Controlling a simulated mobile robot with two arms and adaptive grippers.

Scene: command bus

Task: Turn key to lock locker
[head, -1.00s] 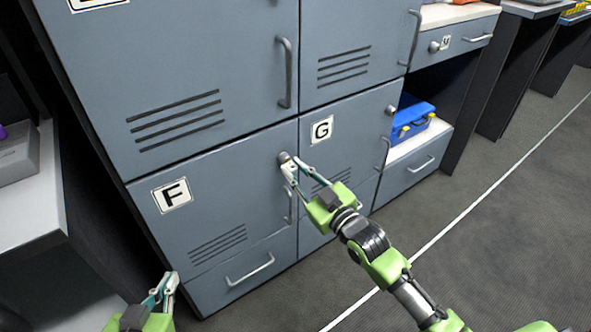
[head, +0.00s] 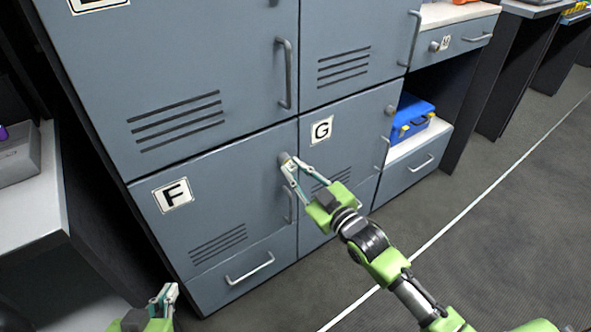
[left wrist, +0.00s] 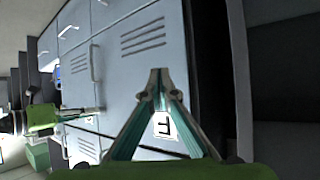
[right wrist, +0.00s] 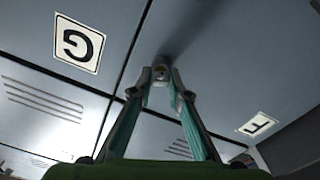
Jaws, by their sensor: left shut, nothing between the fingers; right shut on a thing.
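The grey-blue locker F (head: 222,190) is closed, its door flush with the doors around it. Its round lock (head: 284,158) sits at the door's upper right corner, largely hidden by my right gripper. My right gripper (head: 289,165) is shut on a small key (right wrist: 160,72) at that lock; the fingers cover most of the key, so its angle is hard to read. My left gripper (head: 168,290) is shut and empty, low at the left in front of the lockers. In the left wrist view its fingertips (left wrist: 159,75) meet in front of the locker doors.
Locker G (head: 337,165) adjoins on the right, also closed. A blue case (head: 412,116) stands on an open shelf farther right. A pale desk (head: 30,205) is at the left edge. The floor (head: 480,240) at the right is clear.

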